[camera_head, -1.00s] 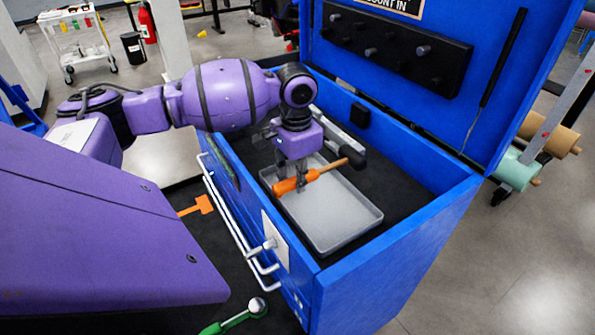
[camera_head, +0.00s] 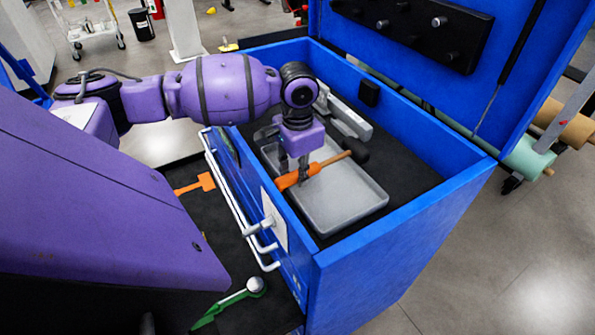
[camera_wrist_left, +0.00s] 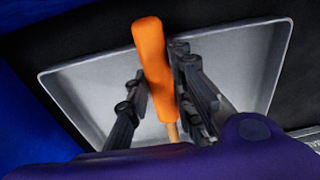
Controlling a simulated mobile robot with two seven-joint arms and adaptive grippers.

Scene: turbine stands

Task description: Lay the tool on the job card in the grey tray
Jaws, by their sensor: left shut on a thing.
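My left gripper (camera_head: 296,178) is shut on a mallet-like tool with an orange handle (camera_head: 300,177), a wooden shaft and a black head (camera_head: 354,150). It holds the tool over the grey tray (camera_head: 350,207), the black head reaching past the tray's far edge. In the left wrist view the orange handle (camera_wrist_left: 152,68) lies between the fingers, with the tray (camera_wrist_left: 245,65) behind it. I cannot tell whether the tool touches the tray. A white card (camera_head: 274,220) is on the blue box's front; its print is unreadable. My right gripper is out of view.
The tray sits inside a blue open box (camera_head: 385,250) with raised walls and an upright lid. Grey metal pieces (camera_head: 345,120) lie behind the tray. A green-handled tool with a round metal head (camera_head: 230,303) and an orange item (camera_head: 196,184) lie outside the box.

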